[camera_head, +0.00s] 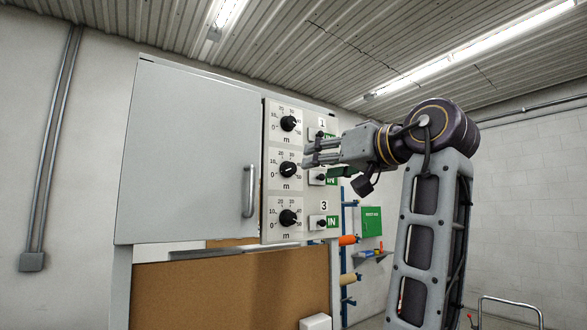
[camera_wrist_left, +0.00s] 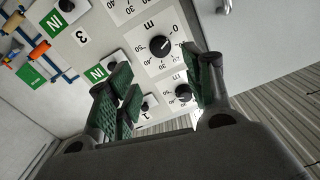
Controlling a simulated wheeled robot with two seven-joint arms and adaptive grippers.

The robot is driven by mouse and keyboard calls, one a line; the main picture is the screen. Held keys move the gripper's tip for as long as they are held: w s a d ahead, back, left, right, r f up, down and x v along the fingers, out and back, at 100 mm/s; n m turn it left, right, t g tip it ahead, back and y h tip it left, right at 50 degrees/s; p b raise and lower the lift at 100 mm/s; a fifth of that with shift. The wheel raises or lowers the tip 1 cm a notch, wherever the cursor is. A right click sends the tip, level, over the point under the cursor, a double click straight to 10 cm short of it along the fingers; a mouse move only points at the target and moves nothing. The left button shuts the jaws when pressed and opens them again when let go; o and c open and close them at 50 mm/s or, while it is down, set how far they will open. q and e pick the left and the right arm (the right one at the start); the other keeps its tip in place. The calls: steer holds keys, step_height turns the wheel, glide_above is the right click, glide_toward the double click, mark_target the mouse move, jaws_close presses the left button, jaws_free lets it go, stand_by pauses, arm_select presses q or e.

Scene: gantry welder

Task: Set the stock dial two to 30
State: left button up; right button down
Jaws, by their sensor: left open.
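Stock dial two (camera_head: 288,169) is the black knob in the middle of a column of three dials, on a white scale plate marked in m. It also shows in the left wrist view (camera_wrist_left: 165,47), upside down, beyond and between the fingers. Its white pointer lies near horizontal in the head view; the exact reading is too small to tell. My left gripper (camera_head: 306,153) comes from the right, its tips just right of dial two's plate. Its green-padded fingers are spread and empty in the left wrist view (camera_wrist_left: 162,68), apart from the knob.
Dial one (camera_head: 288,123) is above and dial three (camera_head: 288,217) below. IN switches sit just right of the dials, one partly behind my gripper. A grey cabinet door (camera_head: 185,150) with a handle (camera_head: 249,191) is at left. A green box (camera_head: 371,221) hangs behind.

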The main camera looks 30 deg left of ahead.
arm_select(q)
glide_toward(292, 169)
steer(key=a, duration=0.3)
steer(key=p+x, duration=0.1)
steer(key=x, duration=0.1)
steer(key=w+x, duration=0.1)
steer(key=x, duration=0.2)
steer(key=shift+d+r+p, duration=0.1)
steer(key=shift+d+p, duration=0.05)
steer(key=shift+p, duration=0.25)
steer(key=shift+x, duration=0.85)
arm_select(e)
steer(key=shift+s+a+r, duration=0.1)
steer(key=shift+a+r, duration=0.1)
steer(key=shift+r, duration=0.35)
steer(key=shift+s+a+r, duration=0.1)
steer(key=shift+a+r, duration=0.05)
steer(key=shift+r, duration=0.35)
arm_select(q)
steer(key=shift+c, duration=0.2)
steer(key=c, duration=0.7)
steer(key=shift+c, duration=1.4)
arm_select(e)
steer(key=shift+a, duration=0.4)
